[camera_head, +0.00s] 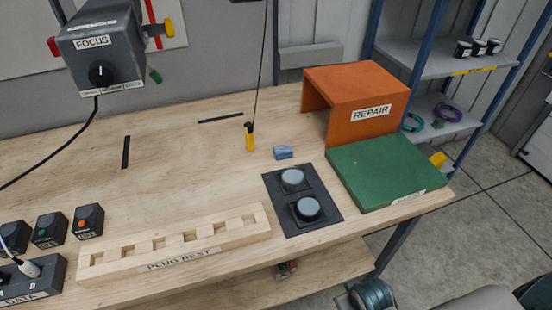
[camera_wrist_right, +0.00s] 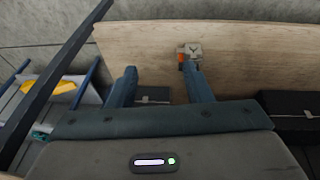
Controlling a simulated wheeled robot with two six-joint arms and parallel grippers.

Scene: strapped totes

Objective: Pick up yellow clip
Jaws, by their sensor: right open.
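Several yellow things show in the head view, and I cannot tell for certain which is the yellow clip. A small yellow piece (camera_head: 168,27) is at the wall panel behind the FOCUS box. A yellow piece with a dark top (camera_head: 250,138) is at the lower end of a hanging cord, over the table. Another yellow piece (camera_head: 438,160) is low on the shelf rack at right. In the right wrist view a yellow patch (camera_wrist_right: 48,88) lies by the rack at left. My right gripper (camera_wrist_right: 160,70) is open, with nothing between its fingers. My left gripper is out of view.
The wooden table (camera_head: 190,165) bears an orange REPAIR box (camera_head: 365,90), a green block (camera_head: 385,170), a dark pad (camera_head: 275,190) with two round buttons, a blue block (camera_head: 283,152) and a PLUG REST rail (camera_head: 180,250). The FOCUS box (camera_head: 100,60) overhangs the back. The table's middle is clear.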

